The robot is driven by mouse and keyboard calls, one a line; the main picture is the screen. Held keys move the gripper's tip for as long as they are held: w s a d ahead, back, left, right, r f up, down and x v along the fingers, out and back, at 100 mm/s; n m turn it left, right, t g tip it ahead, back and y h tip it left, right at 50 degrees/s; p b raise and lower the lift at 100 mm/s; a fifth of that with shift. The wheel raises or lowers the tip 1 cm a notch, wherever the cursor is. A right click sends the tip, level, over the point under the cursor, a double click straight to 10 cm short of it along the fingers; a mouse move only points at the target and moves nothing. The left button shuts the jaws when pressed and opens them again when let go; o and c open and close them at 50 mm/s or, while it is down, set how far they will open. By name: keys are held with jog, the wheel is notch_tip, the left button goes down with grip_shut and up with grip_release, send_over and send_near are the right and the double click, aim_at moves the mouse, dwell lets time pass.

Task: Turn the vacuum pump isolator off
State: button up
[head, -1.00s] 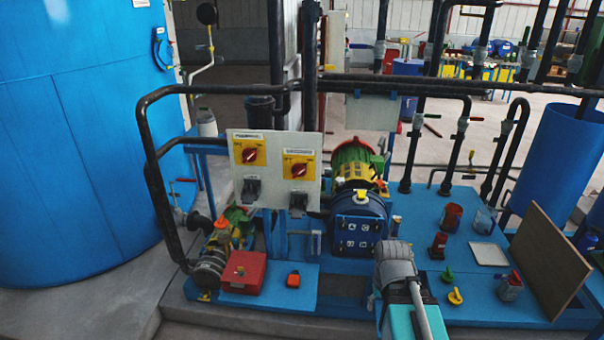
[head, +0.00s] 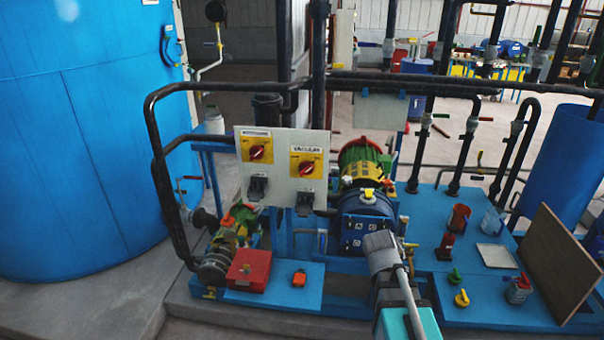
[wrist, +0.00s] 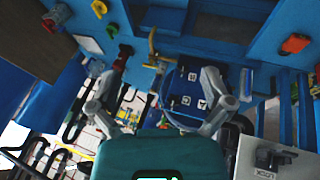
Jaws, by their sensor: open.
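The vacuum isolator (head: 306,168) is a red rotary knob on a yellow plate, at the right of a pale upright panel (head: 280,148) in the head view. The label above it appears to read VACUUM.
Black latches (head: 304,203) hang below the isolators. A black pipe (head: 400,82) runs above the panel. A blue machine (head: 366,228) stands right of the panel. A red box (head: 248,269) and an orange item (head: 299,278) lie below. A brown board (head: 550,262) leans at right.

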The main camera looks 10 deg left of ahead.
jog(key=w+a+r+t+h, duration=0.2)
jog(key=w+t, duration=0.1)
jog(key=w, duration=0.3)
jog(key=n+t+y+b, duration=0.2)
jog(key=n+t+y, duration=0.3)
jog(key=n+t, duration=0.5)
send_near(305, 171)
jog(key=s+f+m+t, duration=0.1)
jog(key=s, duration=0.3)
jog(key=shift+w+f, duration=0.15)
jog(key=shift+w, duration=0.05)
jog(key=shift+w, duration=0.2)
jog(key=w, duration=1.3)
jog(key=shift+w+d, duration=0.25)
jog(key=shift+d, duration=0.1)
